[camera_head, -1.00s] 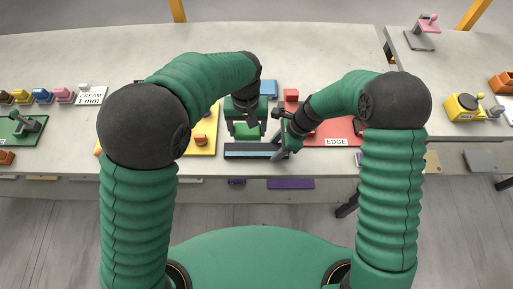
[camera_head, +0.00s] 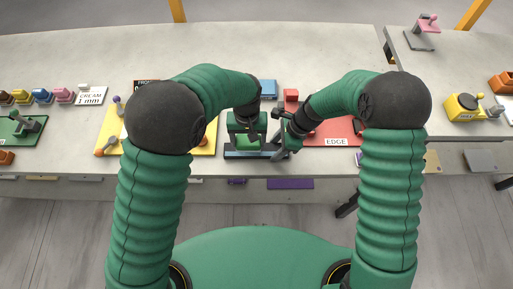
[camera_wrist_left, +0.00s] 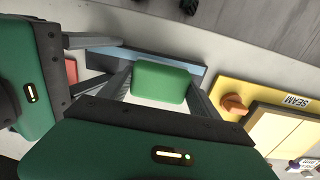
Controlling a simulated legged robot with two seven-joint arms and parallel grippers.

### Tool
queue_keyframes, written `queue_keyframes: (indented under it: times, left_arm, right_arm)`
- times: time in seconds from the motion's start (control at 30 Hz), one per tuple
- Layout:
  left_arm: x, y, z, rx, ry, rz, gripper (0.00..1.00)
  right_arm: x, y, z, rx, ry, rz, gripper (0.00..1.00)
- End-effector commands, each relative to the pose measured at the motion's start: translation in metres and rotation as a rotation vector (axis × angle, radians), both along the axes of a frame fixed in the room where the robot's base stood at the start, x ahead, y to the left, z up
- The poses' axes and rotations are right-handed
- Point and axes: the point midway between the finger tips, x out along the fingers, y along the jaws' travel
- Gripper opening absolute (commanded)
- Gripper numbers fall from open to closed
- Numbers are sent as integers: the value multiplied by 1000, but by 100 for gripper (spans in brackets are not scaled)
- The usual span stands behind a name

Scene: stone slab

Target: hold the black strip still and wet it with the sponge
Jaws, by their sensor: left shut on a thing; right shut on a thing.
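The black strip (camera_head: 237,155) lies near the front edge of the slab, dark with a blue-grey top face; it also shows in the left wrist view (camera_wrist_left: 188,67). My left gripper (camera_head: 247,140) is shut on the green sponge (camera_wrist_left: 160,82). In the left wrist view the right gripper's fingers (camera_wrist_left: 88,62) reach the strip from the left.
A yellow board (camera_head: 110,128) lies to the left, labelled SEAM in the wrist view. A red board (camera_head: 345,127) labelled EDGE lies to the right. A blue block (camera_head: 268,88) sits behind the grippers. Under the slab's front edge is a purple piece (camera_head: 290,184).

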Motion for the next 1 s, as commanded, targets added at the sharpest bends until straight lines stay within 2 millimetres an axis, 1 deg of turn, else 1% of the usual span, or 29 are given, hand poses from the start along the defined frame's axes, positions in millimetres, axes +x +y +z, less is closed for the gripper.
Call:
queue_keyframes:
  times: [0.1, 0.6, 1.0]
  left_arm:
    - [0, 0, -6, 0, 0, 0, 23]
    - [0, 0, -6, 0, 0, 0, 23]
    - [0, 0, -14, 0, 0, 0, 23]
  right_arm:
    - [-1, 0, 0, 0, 2, 1, 0]
    - [-1, 0, 0, 0, 1, 0, 0]
    - [0, 0, 0, 0, 1, 0, 0]
